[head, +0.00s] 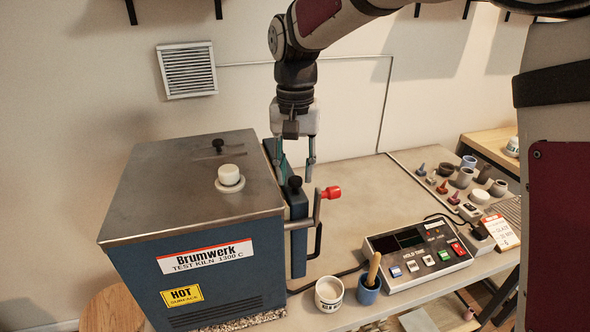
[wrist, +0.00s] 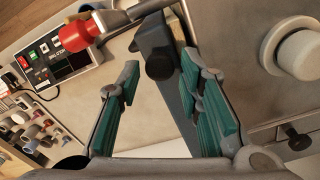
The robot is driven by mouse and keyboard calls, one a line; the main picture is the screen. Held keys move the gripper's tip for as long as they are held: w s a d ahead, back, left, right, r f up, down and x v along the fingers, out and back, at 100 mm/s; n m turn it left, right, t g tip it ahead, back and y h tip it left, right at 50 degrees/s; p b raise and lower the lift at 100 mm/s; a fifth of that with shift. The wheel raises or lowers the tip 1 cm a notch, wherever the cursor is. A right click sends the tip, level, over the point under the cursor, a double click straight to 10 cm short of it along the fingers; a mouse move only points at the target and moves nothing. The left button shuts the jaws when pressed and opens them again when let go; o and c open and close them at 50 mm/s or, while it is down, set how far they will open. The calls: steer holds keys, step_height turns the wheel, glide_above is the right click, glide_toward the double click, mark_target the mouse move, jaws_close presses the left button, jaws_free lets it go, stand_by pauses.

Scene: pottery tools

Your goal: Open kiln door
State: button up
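The blue kiln (head: 205,268) with a grey metal top stands at the left. Its blue door (head: 299,235) is upright along the kiln's right side; I cannot tell whether there is a gap. A metal latch bar with a red knob (head: 330,192) sticks out from the door's front end; the red knob also shows in the wrist view (wrist: 76,36). A black knob (head: 295,183) sits at the door's top edge. My gripper (head: 294,178) is open and points down over the door. In the wrist view, the black knob (wrist: 160,66) appears between its teal-padded fingers (wrist: 160,70), with no visible grip.
A white knob (head: 229,177) stands on the kiln top. A control box (head: 418,258) with coloured buttons, a white cup (head: 329,293) and a blue pot with a pestle (head: 368,290) are at the front. Several small pots and cones stand at the right. The tabletop (head: 365,190) behind is clear.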

steer(key=shift+f, duration=0.7)
jaws_close()
steer(key=shift+w+d, duration=0.1)
steer(key=shift+d, duration=0.05)
